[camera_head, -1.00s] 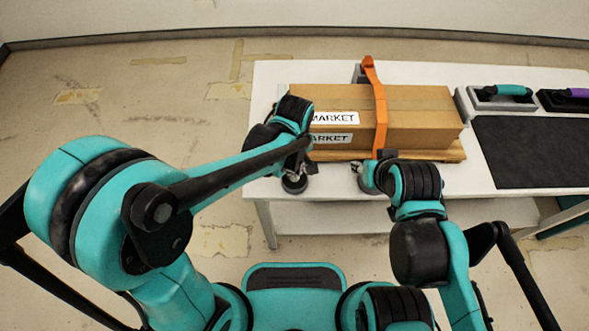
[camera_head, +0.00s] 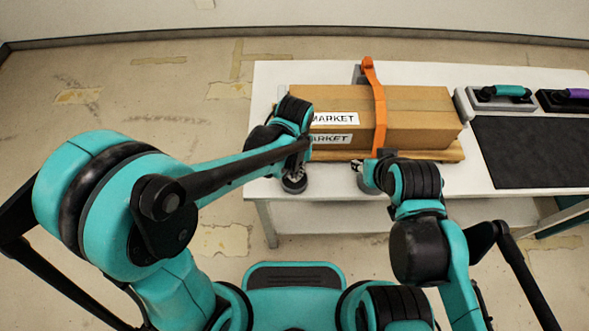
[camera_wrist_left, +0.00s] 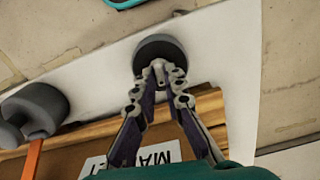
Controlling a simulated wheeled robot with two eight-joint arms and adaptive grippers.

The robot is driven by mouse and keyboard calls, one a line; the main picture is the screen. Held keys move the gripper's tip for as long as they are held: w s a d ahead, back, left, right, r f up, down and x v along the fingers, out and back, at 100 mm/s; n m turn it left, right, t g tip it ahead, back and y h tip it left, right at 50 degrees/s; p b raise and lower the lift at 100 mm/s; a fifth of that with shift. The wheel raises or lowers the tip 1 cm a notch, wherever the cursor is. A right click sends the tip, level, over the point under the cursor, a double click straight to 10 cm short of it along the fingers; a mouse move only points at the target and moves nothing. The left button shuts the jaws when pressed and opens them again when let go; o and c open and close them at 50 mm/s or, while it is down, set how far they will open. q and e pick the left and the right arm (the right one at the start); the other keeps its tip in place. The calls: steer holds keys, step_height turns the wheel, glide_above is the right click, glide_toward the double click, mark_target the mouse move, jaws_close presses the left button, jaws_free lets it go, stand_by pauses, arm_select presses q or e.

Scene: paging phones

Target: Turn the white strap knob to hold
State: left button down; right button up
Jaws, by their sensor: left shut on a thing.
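A cardboard box (camera_head: 420,104) with white "MARKET" labels lies on a wooden board (camera_head: 450,154) on the white table. An orange strap (camera_head: 380,110) runs over the box to a grey fitting (camera_head: 357,168) at the front edge, which also shows in the left wrist view (camera_wrist_left: 38,107). My left gripper (camera_wrist_left: 159,70) is shut on a dark grey round knob (camera_wrist_left: 160,46); that knob also shows in the head view (camera_head: 294,184), left of the strap. I see no white strap. My right gripper (camera_head: 374,166) is beside the strap's lower end; its fingers are largely hidden.
A black mat (camera_head: 535,150) covers the right part of the table. Behind it stand holders with a teal-handled tool (camera_head: 510,90) and a purple-handled one (camera_head: 578,93). The front table strip between my two grippers is clear.

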mark_target(294, 175)
arm_select(q)
steer(key=m, duration=0.3)
steer(key=shift+m, duration=2.1)
steer(key=c, duration=1.6)
jaws_free()
steer(key=shift+r, duration=0.1)
step_height(294, 175, up, 12)
